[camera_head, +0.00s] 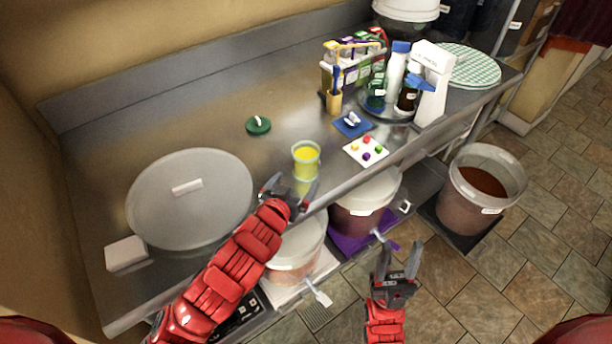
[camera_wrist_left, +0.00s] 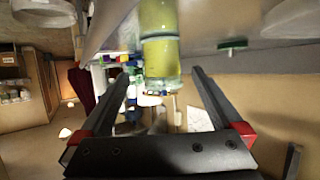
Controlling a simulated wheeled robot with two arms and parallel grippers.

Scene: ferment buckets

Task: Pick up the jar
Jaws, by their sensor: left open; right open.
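The jar (camera_head: 306,168), clear with yellow contents, stands upright on the steel counter near its front edge. It also shows in the left wrist view (camera_wrist_left: 160,45), where it appears just ahead of the fingers, in line with the gap between them. My left gripper (camera_head: 291,188) is open and empty at the front edge, just to the near side of the jar; its fingers also show in the left wrist view (camera_wrist_left: 160,76). Whether a finger touches the jar, I cannot tell. My right gripper (camera_head: 400,252) is open and empty over the floor, in front of the counter.
A green lid (camera_head: 258,126) lies behind the jar. A large round grey lid (camera_head: 190,215) lies on the counter's left. A white card with coloured dots (camera_head: 366,151) and a blue mat (camera_head: 352,126) lie to the right. Lidded buckets (camera_head: 365,205) stand below the counter.

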